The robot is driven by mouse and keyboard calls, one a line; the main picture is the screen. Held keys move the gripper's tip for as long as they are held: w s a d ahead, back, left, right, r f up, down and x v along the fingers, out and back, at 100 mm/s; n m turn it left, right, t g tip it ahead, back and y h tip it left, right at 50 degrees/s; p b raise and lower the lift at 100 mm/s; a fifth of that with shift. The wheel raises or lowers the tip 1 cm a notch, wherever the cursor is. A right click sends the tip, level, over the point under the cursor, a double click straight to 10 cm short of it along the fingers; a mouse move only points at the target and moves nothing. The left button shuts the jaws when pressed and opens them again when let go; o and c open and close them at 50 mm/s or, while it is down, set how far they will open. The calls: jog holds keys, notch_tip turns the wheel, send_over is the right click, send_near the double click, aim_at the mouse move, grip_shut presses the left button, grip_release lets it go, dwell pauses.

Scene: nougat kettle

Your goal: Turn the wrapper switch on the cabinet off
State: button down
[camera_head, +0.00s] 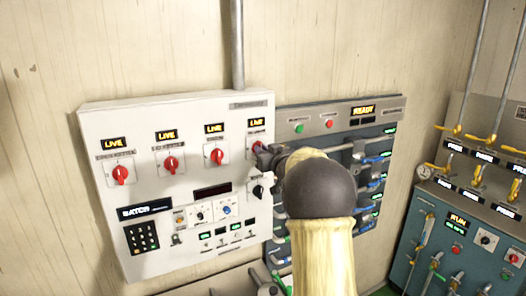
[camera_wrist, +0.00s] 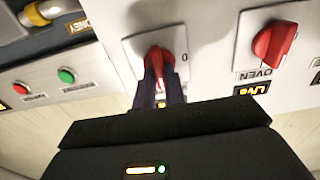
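The white cabinet (camera_head: 190,110) on the wall carries a row of red rotary switches, each with a lit LIVE display above it. My gripper (camera_wrist: 161,80) is at the rightmost one, the red switch (camera_wrist: 160,58), with its two dark fingers on either side of the handle and close against it. The handle looks roughly upright, and an O mark shows beside it in the wrist view.
The neighbouring red switch (camera_wrist: 273,42), labelled OVEN, is close by. A dark panel (camera_head: 350,120) with green and red buttons and a READY display stands right of the cabinet. A black knob (camera_head: 258,191) sits below my gripper. A teal machine (camera_head: 440,240) stands far right.

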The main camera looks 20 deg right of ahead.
jog(key=shift+f+n+b, duration=0.1)
jog(key=shift+n+b, duration=0.3)
jog(key=shift+b, duration=0.1)
jog(key=n+b, duration=0.4)
jog(key=n, duration=0.1)
jog(key=n+b, duration=0.4)
jog(key=n, duration=0.2)
jog(key=n+b, duration=0.4)
jog(key=n, duration=0.2)
jog(key=shift+a+f+b, duration=0.25)
jog(key=shift+a+b, duration=0.05)
jog(key=shift+b, duration=0.05)
jog(key=c, duration=1.5)
grip_release()
jog(key=shift+o, duration=0.2)
